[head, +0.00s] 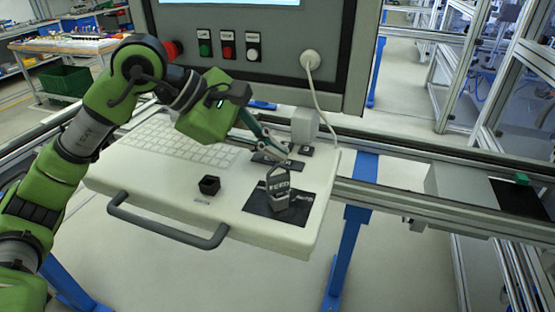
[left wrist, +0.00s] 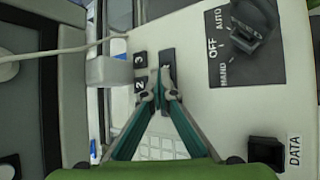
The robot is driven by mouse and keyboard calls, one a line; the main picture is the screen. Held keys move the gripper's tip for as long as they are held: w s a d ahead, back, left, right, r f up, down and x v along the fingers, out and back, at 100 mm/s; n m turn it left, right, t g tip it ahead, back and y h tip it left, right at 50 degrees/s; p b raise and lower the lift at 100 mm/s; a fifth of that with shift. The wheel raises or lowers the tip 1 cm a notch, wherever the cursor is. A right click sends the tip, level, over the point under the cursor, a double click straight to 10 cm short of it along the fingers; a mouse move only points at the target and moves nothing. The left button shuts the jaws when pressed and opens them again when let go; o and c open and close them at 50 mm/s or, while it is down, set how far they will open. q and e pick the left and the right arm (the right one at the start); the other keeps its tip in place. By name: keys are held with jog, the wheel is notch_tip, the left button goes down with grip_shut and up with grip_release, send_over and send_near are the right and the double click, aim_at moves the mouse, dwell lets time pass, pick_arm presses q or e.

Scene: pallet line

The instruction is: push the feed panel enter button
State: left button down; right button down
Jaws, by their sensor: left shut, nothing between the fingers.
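The white feed panel (head: 235,200) spreads below the screen housing, with a keyboard (head: 185,142) on its left. My left gripper (head: 284,152) is shut and empty, its fingers reaching over small dark keys at the panel's back. In the left wrist view its fingertips (left wrist: 160,94) are together at the near end of a long dark key (left wrist: 167,58), beside square keys marked 3 (left wrist: 140,60) and 2 (left wrist: 140,86). The fingertips partly cover the long key; its label is unreadable, and I cannot tell if they touch it. No enter label is readable.
A selector knob (head: 278,186) stands right of the fingers on a plate marked OFF, AUTO and HAND. A black DATA socket (head: 209,185) and a grey handle (head: 165,230) lie nearer. A white cable (head: 319,95) hangs behind. Green, red and white buttons (head: 227,52) line the housing.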

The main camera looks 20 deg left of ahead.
aim_at(274, 162)
pick_arm(q)
jog(key=shift+f, duration=0.2)
jog(key=shift+r, duration=0.1)
jog(key=shift+r+p, duration=0.5)
jog(key=shift+r, duration=0.35)
jog(key=shift+r, duration=0.15)
notch_tip(274, 162, up, 5)
jog(key=p, duration=0.3)
jog(key=shift+p, duration=0.35)
jog(key=shift+f, duration=0.2)
